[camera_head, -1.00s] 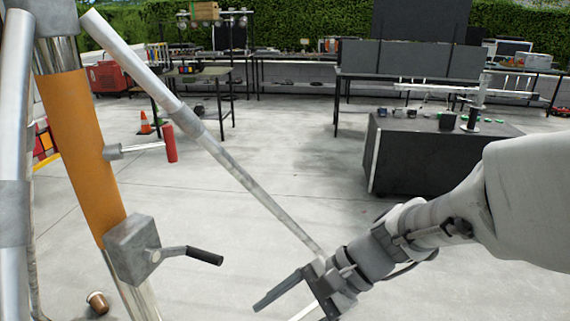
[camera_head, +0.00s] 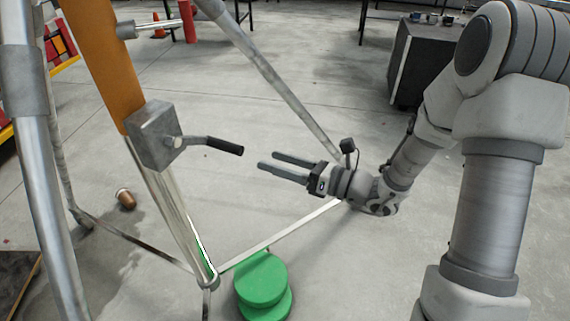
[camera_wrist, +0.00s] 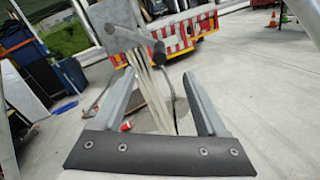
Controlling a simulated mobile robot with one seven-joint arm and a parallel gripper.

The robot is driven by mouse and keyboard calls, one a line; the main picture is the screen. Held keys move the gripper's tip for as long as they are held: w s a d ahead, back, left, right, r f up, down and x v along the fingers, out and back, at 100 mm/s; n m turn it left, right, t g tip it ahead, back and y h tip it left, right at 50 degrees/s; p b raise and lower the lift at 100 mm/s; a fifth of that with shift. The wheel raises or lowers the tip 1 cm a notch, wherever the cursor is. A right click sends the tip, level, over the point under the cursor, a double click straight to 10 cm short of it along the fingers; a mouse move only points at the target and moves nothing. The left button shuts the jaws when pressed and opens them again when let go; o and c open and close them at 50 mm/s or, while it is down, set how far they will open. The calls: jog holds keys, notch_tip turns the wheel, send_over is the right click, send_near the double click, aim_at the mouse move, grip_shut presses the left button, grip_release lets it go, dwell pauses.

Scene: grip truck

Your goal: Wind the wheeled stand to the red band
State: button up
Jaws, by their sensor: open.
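The wheeled stand has an orange column (camera_head: 103,65) over a bright metal tube (camera_head: 178,215). A grey gearbox (camera_head: 153,135) on the column bears a crank with a black grip (camera_head: 226,146) pointing right. My gripper (camera_head: 268,160) is open and empty, just right of the grip in the head view, its fingers pointing left toward it. In the wrist view, the black grip (camera_wrist: 158,52) appears just beyond the open fingers (camera_wrist: 158,76), roughly midway between them, with the gearbox (camera_wrist: 114,22) behind. I cannot make out a red band on the column.
A diagonal strut (camera_head: 275,85) and a low brace (camera_head: 285,230) of the stand run close to my gripper. A green round weight (camera_head: 262,280) lies at the stand's foot. A small brown-capped object (camera_head: 126,199) lies on the floor. A dark box (camera_head: 415,60) stands behind.

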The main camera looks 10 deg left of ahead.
aim_at(229, 148)
jog(key=x, duration=1.2)
jog(key=shift+a+b, duration=0.1)
jog(key=shift+b, duration=0.2)
grip_shut()
jog(key=shift+s+f, duration=0.1)
dwell(0.9)
jog(key=s+a+f+b, duration=0.2)
jog(key=s+f+b, duration=0.2)
jog(key=s, duration=0.3)
jog(key=s+a+r+p, duration=0.2)
jog(key=s+r+p, duration=0.1)
jog(key=s+p, duration=0.2)
jog(key=s+a+r+p, duration=0.2)
jog(key=s+r+p, duration=0.1)
jog(key=s+p, duration=0.3)
jog(key=shift+s, duration=0.55)
